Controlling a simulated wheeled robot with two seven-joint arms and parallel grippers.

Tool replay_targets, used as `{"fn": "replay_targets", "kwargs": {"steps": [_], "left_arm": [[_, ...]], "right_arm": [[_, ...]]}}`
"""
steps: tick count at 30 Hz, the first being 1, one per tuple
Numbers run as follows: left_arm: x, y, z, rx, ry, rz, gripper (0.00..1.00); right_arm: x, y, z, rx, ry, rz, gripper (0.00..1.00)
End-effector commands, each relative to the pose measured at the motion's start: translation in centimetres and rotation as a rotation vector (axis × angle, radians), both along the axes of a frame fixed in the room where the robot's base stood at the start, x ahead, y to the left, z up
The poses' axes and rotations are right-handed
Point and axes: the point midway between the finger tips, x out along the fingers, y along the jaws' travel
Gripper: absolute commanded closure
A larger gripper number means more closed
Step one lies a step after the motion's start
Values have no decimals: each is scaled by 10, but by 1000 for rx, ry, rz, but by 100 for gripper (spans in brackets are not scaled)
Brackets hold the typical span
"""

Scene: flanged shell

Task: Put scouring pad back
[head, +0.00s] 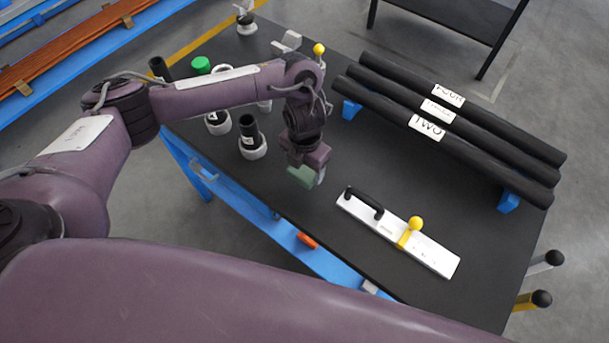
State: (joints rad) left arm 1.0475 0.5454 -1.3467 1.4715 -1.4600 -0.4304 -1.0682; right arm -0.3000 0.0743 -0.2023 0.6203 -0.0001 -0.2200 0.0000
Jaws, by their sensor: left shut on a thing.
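The scouring pad (301,176) is a small green block in the head view. My left gripper (309,163) points down and is shut on it, near the middle of the black table (270,205). The pad's upper part is hidden by the gripper. Whether the pad touches the table top I cannot tell. My right gripper is not in view.
A white board with a black handle and yellow knob (397,232) lies to the right of the pad. Several black tubes with labels (447,122) rest on blue supports (508,202) behind. Cups with black cylinders (252,138) stand to the left. An orange item (307,240) lies by the front edge.

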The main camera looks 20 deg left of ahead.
Motion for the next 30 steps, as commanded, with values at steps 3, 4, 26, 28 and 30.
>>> {"fn": "replay_targets", "kwargs": {"steps": [3,4,26,28,30], "left_arm": [[-1,0,-11,0,2,2,54],[-1,0,-16,0,3,3,54],[0,0,-45,1,0,1,21],[0,0,-45,1,0,1,12],[0,1,-45,1,0,1,11]], "right_arm": [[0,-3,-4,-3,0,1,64],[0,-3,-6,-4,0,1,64],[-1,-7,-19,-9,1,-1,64],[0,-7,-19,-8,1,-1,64],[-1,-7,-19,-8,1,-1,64]]}}
